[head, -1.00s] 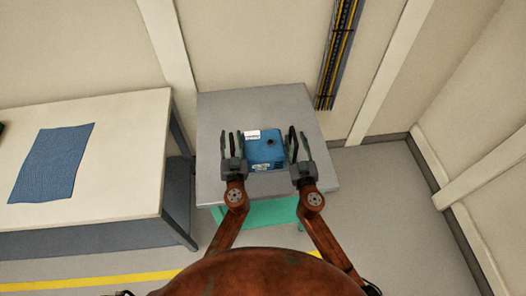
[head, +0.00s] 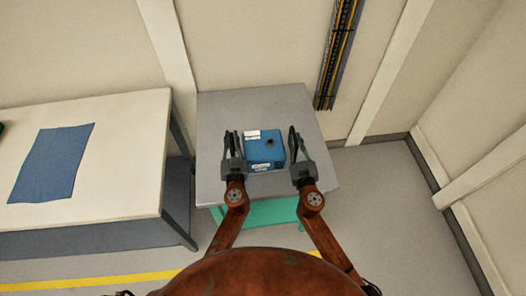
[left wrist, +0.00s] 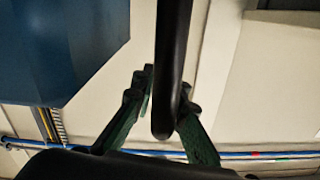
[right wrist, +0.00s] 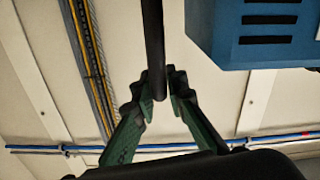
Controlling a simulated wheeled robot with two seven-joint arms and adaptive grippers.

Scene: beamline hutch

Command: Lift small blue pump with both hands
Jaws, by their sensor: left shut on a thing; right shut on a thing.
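The small blue pump (head: 264,147) is a blue box with a white label and a dark round spot on top. It is over the grey table; I cannot tell whether it touches it. My left gripper (head: 233,138) is shut on a black bar-like handle at its left side, and my right gripper (head: 298,138) is shut on a matching one at its right side. In the left wrist view the handle (left wrist: 172,60) stands between the green fingers, with the pump (left wrist: 60,45) at upper left. In the right wrist view the handle (right wrist: 153,45) also stands between the fingers, beside the vented pump (right wrist: 225,35).
The grey table (head: 225,105) is clear around the pump. A cream bench (head: 115,125) with a blue cloth (head: 52,162) stands to the left. A wall with a cable tray (head: 340,50) is behind. Open floor (head: 390,200) lies to the right.

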